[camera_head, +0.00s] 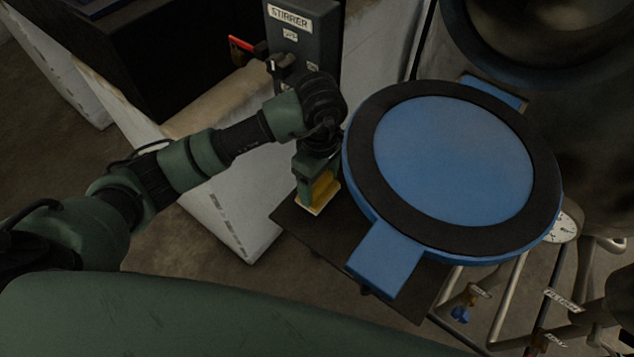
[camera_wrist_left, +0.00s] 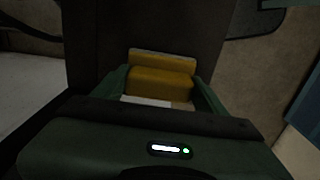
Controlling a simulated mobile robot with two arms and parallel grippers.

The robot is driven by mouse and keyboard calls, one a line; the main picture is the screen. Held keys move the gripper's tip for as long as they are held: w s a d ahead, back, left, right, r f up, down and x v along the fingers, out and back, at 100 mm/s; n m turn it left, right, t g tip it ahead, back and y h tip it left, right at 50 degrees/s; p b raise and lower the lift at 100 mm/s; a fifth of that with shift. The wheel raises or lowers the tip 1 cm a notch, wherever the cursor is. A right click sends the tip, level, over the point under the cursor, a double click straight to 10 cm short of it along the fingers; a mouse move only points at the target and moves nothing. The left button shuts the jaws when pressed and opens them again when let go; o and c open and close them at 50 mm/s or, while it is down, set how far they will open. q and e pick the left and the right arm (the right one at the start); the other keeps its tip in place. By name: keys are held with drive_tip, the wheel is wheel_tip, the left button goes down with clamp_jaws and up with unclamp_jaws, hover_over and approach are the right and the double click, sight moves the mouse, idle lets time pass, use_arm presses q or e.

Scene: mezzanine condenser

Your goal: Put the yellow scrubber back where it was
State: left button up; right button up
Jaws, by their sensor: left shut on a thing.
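The yellow scrubber (camera_head: 322,188) has a yellow body and a pale base. My left gripper (camera_head: 318,180) points down and is shut on it, just left of the round blue lid. The left wrist view shows the scrubber (camera_wrist_left: 160,82) between the two green fingers (camera_wrist_left: 160,92). It is at the left part of a dark flat plate (camera_head: 295,222); I cannot tell whether it touches the plate. The gripper hides part of the scrubber. My right gripper is not in view.
A round blue lid (camera_head: 455,160) with a black ring and a blue tab (camera_head: 385,258) stands close right of the gripper. A grey box labelled STIRRER (camera_head: 305,40) is behind my wrist. Pipes with tags and a gauge (camera_head: 563,228) are at the lower right.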

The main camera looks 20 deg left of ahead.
sight(317, 189)
use_arm(q)
drive_tip(key=shift+a, duration=0.3)
wheel_tip(317, 189, down, 3)
drive_tip(key=shift+w+r+p, duration=0.1)
drive_tip(key=shift+p, duration=0.6)
drive_tip(key=shift+f, duration=0.3)
drive_tip(key=shift+f, duration=0.1)
drive_tip(key=shift+f+b, duration=0.15)
drive_tip(key=shift+b, duration=0.15)
drive_tip(key=o, duration=1.3)
